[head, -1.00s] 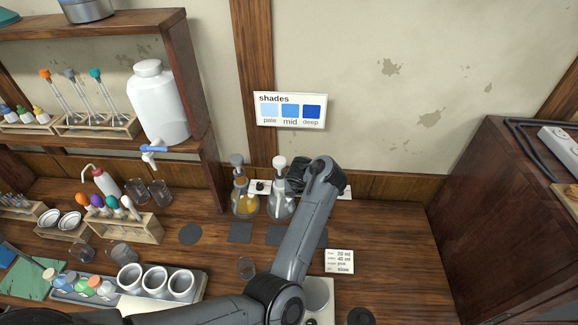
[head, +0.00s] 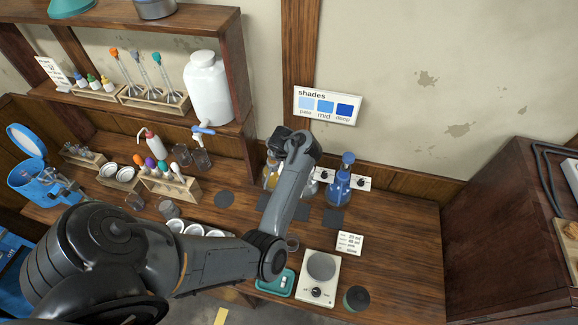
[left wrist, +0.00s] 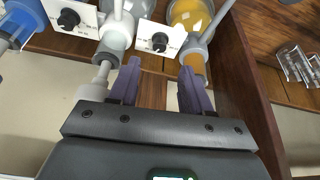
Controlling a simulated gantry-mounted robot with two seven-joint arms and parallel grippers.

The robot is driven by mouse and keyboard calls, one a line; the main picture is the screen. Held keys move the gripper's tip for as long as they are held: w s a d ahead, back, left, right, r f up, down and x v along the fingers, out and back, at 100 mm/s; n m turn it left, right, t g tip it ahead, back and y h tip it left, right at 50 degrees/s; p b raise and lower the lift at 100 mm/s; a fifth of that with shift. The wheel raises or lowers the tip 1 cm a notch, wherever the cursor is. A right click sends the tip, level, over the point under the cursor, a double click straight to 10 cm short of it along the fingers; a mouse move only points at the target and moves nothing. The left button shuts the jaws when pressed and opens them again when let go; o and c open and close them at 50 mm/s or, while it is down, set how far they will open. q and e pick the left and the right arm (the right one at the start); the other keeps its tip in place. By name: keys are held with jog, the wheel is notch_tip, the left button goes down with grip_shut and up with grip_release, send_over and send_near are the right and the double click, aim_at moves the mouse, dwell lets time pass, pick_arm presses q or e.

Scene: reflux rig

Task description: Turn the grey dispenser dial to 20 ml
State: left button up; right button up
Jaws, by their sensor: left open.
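The dial plate (left wrist: 159,41), white with a black knob, shows in the left wrist view between the yellow flask (left wrist: 188,14) with its grey dispenser (left wrist: 196,52) and the flask with the white dispenser (left wrist: 113,38). My left gripper (left wrist: 160,74) is open and empty, its two purple-grey fingers apart on either side of the line to this knob. The knob lies just beyond the fingertips. Its setting is too small to read. In the head view my left arm hides this plate; part of the yellow flask (head: 270,174) shows. My right gripper is not in view.
A second dial plate (left wrist: 68,19) and the blue flask (head: 339,185) stand beyond the white dispenser. A label card (head: 349,243), a hot plate (head: 307,293) and dark square mats are on the bench. A shelf with a white jug (head: 208,90) is left.

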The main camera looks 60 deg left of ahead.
pick_arm(q)
jog(key=b+x, duration=0.2)
jog(key=x, duration=0.3)
jog(key=shift+w+f, duration=0.1)
jog(key=shift+f, duration=0.25)
jog(key=shift+x, duration=1.05)
